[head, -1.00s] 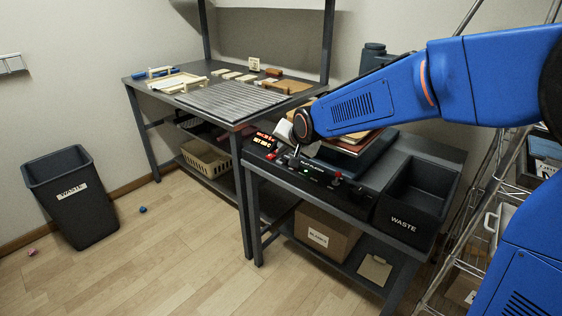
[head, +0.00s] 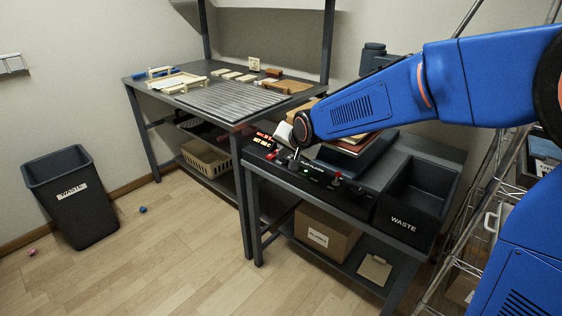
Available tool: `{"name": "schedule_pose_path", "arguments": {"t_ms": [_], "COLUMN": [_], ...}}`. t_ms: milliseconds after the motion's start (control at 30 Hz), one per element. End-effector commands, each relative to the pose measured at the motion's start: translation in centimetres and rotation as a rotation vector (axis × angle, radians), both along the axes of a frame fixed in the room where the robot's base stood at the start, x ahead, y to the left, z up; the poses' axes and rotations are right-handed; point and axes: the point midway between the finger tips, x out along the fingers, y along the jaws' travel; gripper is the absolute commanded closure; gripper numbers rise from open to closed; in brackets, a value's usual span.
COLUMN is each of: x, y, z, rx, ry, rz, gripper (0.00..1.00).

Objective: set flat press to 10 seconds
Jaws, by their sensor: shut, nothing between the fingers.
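The flat press (head: 372,165) is a dark machine on the right-hand bench, with a stack of flat pieces (head: 345,145) on it, partly hidden by my arm. A control strip runs along its front edge. At the left of the strip is a display (head: 262,139) with small orange-red lit digits, too small to read surely. A red knob (head: 271,155) sits below it, a green light (head: 305,171) farther right, and another red knob (head: 337,176) beyond. My gripper (head: 293,164) is shut and empty, pointing down at the strip just right of the left red knob. I cannot tell whether it touches.
A black waste bin (head: 405,218) stands at the bench's right end. A box (head: 325,232) and clipboard (head: 374,270) are on the shelf below. The left bench (head: 160,100) holds a frame and wooden pieces.

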Motion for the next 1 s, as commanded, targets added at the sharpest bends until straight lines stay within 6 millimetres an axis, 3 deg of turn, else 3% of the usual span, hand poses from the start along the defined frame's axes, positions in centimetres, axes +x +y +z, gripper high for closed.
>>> {"name": "schedule_pose_path", "arguments": {"t_ms": [1000], "x": [-0.03], "y": [-0.01], "z": [-0.95], "rx": [-0.001], "ry": [0.001], "rz": [0.000], "gripper": [1.00]}}
